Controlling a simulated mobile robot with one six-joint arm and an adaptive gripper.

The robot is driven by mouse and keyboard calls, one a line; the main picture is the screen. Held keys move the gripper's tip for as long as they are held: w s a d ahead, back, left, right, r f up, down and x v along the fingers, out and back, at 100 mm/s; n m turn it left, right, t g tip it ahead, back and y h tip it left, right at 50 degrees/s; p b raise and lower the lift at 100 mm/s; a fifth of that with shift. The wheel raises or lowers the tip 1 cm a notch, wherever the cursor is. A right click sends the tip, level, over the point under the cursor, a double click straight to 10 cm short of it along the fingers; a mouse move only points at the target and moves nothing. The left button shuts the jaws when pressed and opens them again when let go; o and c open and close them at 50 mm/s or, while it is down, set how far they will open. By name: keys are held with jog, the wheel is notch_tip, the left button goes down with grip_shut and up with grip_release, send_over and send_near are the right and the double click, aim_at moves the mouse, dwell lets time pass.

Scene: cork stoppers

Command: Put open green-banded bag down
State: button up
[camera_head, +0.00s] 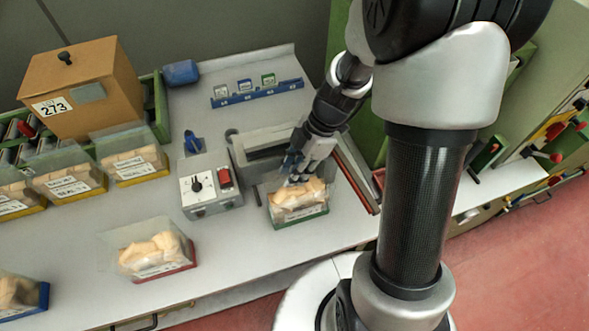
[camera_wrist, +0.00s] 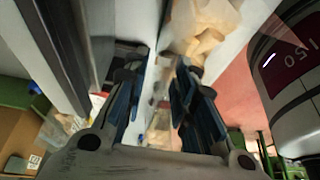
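The open green-banded bag (camera_head: 300,213) is clear, filled with tan corks, and has a white label above a green band at its foot. It is upright at the counter's front, right of the grey switch box. My gripper (camera_head: 296,174) points down at the bag's back upper edge. In the wrist view, the two blue-grey fingers (camera_wrist: 163,62) stand apart with a pale strip between them. Tan corks (camera_wrist: 205,28) show beyond the right finger. I see no firm grip on the bag. The bag's back side is partly hidden by my gripper.
A grey switch box (camera_head: 209,184) stands left of the bag and a grey trough (camera_head: 262,150) behind it. A red-banded bag (camera_head: 155,250) stands at the front left. More bags (camera_head: 133,166) and a brown box (camera_head: 84,85) are farther left. The counter between the front bags is clear.

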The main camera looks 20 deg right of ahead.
jog(key=shift+r, duration=0.1)
jog(key=p+v, duration=0.4)
jog(key=v, duration=0.8)
jog(key=s+a+r+m+t+h, duration=0.2)
jog(key=s+r+m, duration=0.4)
jog(key=m, duration=0.3)
jog(key=s+a+r+m+t+h, duration=0.2)
jog(key=s+r+m, duration=0.4)
jog(key=s+m, duration=0.3)
jog(key=shift+s+a+r+t, duration=0.15)
jog(key=shift+a+r+t, duration=0.05)
jog(key=shift+r+t, duration=0.2)
jog(key=shift+c, duration=0.5)
